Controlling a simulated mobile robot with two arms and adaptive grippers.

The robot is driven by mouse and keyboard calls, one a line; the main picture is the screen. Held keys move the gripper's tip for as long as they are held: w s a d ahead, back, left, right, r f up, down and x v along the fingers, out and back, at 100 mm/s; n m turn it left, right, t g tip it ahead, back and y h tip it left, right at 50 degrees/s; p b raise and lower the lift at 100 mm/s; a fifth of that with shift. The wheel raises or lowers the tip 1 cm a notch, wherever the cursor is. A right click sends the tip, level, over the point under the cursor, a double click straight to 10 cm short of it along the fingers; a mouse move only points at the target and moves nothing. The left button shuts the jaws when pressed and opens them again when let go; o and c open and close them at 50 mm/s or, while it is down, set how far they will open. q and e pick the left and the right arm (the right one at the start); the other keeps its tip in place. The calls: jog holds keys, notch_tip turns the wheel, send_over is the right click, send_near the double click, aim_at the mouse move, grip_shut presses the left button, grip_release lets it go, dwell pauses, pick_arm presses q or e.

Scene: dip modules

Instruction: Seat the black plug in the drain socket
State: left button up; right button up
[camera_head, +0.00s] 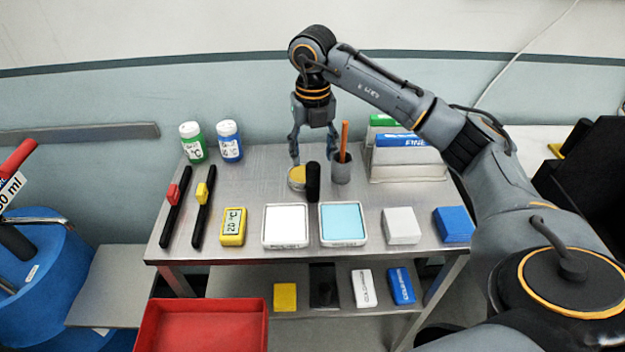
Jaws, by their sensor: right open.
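A black upright cylinder (313,184), which looks like the black plug, stands on the metal table, just in front of and to the right of a round yellow-topped piece (297,177). I cannot tell for sure which thing is the drain socket. My right gripper (314,155) points down with its fingers apart, above and behind the black cylinder. Nothing shows between its fingers. A grey cup (341,169) with an orange stick stands close to the right finger. My left gripper is out of view.
White (286,224) and light-blue (342,222) pads, a yellow timer (233,226), and white (401,225) and blue (454,224) blocks line the front. Two bottles (192,144) stand back left. A grey stepped holder (407,166) stands right. A red bin (203,325) is below.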

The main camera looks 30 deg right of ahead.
aim_at(312, 164)
jog(key=f, duration=0.3)
jog(key=shift+w, duration=0.3)
jog(key=shift+s+f+p, duration=0.1)
jog(key=shift+f+p, duration=0.1)
jog(key=shift+p, duration=0.15)
jog(key=f, duration=0.1)
jog(key=f+p, duration=0.1)
jog(key=f, duration=0.1)
jog(key=f+p, duration=0.1)
jog(key=shift+s+f, duration=0.15)
jog(key=shift+s, duration=0.1)
jog(key=shift+f, duration=0.3)
grip_shut()
